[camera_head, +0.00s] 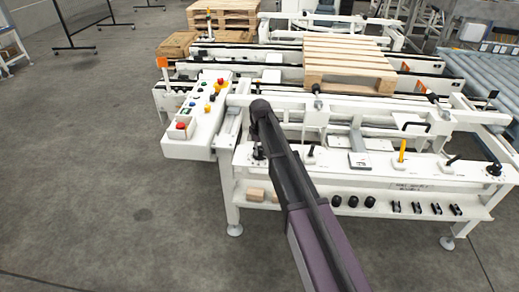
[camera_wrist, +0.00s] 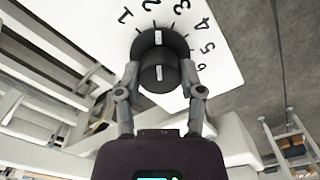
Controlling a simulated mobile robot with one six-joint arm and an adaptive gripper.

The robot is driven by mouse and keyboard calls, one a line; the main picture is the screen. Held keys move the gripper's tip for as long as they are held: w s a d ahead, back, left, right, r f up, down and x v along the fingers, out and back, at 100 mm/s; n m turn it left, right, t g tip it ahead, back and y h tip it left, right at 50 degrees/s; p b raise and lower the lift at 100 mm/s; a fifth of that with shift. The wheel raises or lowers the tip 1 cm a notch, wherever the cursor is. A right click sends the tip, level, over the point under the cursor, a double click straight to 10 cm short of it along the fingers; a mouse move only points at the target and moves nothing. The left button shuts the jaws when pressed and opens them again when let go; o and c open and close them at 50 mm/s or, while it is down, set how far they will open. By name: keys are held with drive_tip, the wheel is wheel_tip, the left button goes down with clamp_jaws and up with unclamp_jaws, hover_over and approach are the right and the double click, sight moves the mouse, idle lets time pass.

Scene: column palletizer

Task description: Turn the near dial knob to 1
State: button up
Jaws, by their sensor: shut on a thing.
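The near dial knob (camera_wrist: 158,50) is black and round with white marks on its top and face. It stands on a white dial plate (camera_wrist: 222,40) printed with black numbers 1 to 6 and tick lines. Its white mark points up the picture, roughly toward the 2. My gripper (camera_wrist: 160,72) has one finger on each side of the knob, closed on it. In the head view my arm reaches over the white machine, and its dark links hide the gripper and the held knob; I cannot make either out there.
A white control box (camera_head: 200,118) with coloured buttons stands left of my arm. A yellow handle (camera_head: 402,150) and several black levers rise from the front ledge. Wooden pallets (camera_head: 345,62) lie on the conveyor behind.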

drive_tip(key=n, duration=0.7)
drive_tip(key=shift+s, duration=0.1)
idle(0.4)
drive_tip(key=o, duration=1.2)
